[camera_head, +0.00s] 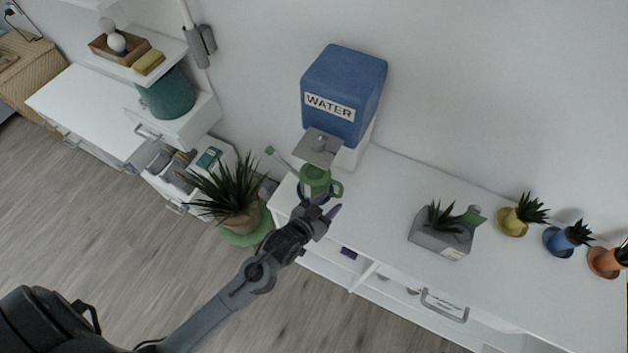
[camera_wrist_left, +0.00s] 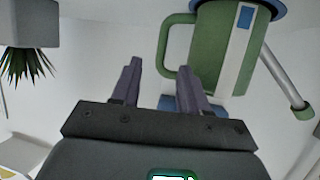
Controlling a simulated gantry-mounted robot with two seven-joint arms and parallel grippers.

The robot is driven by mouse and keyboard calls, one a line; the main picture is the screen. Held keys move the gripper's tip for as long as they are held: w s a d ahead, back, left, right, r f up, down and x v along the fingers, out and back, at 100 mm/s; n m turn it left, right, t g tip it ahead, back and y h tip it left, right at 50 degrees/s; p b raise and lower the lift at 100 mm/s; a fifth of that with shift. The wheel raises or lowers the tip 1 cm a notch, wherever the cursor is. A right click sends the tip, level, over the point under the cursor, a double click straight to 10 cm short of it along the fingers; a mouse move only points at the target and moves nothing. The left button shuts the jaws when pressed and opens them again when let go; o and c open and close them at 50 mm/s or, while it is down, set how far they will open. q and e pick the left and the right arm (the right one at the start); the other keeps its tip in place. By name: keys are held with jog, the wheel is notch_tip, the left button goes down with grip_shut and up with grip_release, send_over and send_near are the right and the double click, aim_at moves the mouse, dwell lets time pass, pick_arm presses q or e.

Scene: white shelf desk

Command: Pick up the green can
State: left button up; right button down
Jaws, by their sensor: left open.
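The green can (camera_head: 315,180) stands on the white shelf desk, under the blue water dispenser. It has a loop handle on its right side and a thin spout reaching up to the left in the head view. My left gripper (camera_head: 325,211) is open and empty at the desk's front edge, just in front of the can. In the left wrist view the can (camera_wrist_left: 206,55) is beyond the open fingers (camera_wrist_left: 159,78), its handle closest to the right finger. The fingers hide a part of the blue base below it. My right gripper is not in view.
The water dispenser (camera_head: 345,85) rises directly behind the can. A grey planter (camera_head: 437,238) and small coloured pots, one yellow (camera_head: 511,222), stand to the right. A large spiky plant (camera_head: 230,190) is at the left. The desk between can and planter is clear.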

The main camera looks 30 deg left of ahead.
aim_at(340, 193)
pick_arm(q)
jog(key=shift+b+x, duration=0.5)
jog(key=shift+x, duration=2.75)
jog(key=shift+s+a+f, duration=0.1)
jog(key=shift+f, duration=0.1)
jog(key=shift+c, duration=0.3)
grip_shut()
jog(key=shift+r, duration=0.1)
